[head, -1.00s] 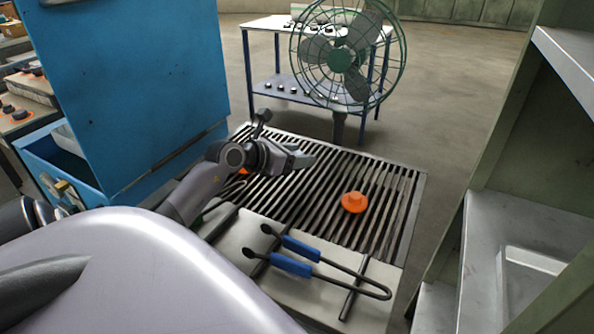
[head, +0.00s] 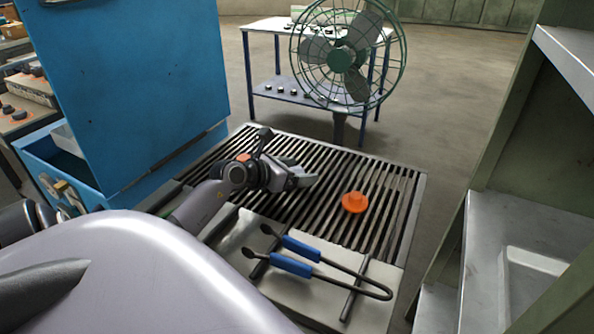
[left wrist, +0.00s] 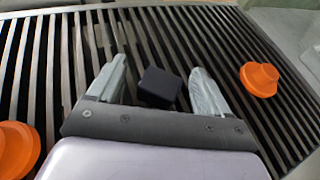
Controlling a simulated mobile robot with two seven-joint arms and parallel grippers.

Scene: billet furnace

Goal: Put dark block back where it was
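The dark block (left wrist: 159,87) is a small black cube between the two fingers of my left gripper (left wrist: 158,85) in the left wrist view. Narrow gaps show between the block and both fingers, so the gripper is open around it. Whether the block rests on the slatted grate (left wrist: 50,50) is hard to tell. In the head view my left gripper (head: 298,178) is low over the grate (head: 385,215), left of an orange knobbed piece (head: 353,203). The block is hidden there. My right gripper is not in view.
A second orange piece (head: 243,157) shows just behind my left wrist. Blue-handled tongs (head: 290,265) lie on the near plate. A blue cabinet (head: 130,90) stands left, a green fan (head: 345,60) behind, a grey shelf (head: 490,240) right. The grate's right part is mostly clear.

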